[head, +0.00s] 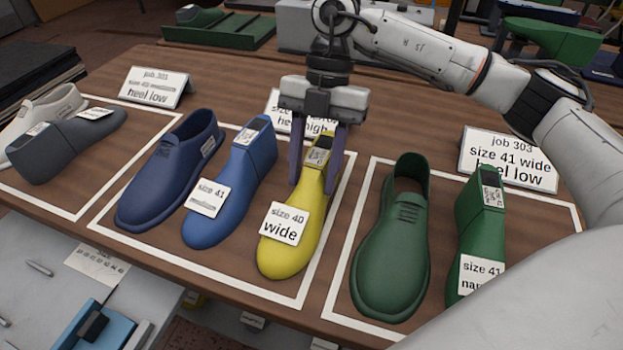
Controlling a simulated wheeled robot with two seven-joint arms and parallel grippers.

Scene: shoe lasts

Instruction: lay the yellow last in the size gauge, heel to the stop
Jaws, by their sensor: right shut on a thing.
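The yellow last (297,240) stands in the middle white-outlined area of the wooden table, toe toward me. It carries a label reading "size 40 wide". My right gripper (316,180) comes down from above and is shut on the yellow last near its heel end, one finger on each side. The last appears to rest on the table; I cannot tell if it is slightly lifted. A green tray-like fixture (222,38) with a green last-shaped piece on it is at the back left; I cannot tell whether it is the size gauge. My left gripper is not in view.
A blue last (237,185) and a navy shoe (172,172) stand left of the yellow last. A green shoe (392,250) and green last (478,225) stand to its right. Job cards (155,87) stand behind. Grey last (62,146) is at far left.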

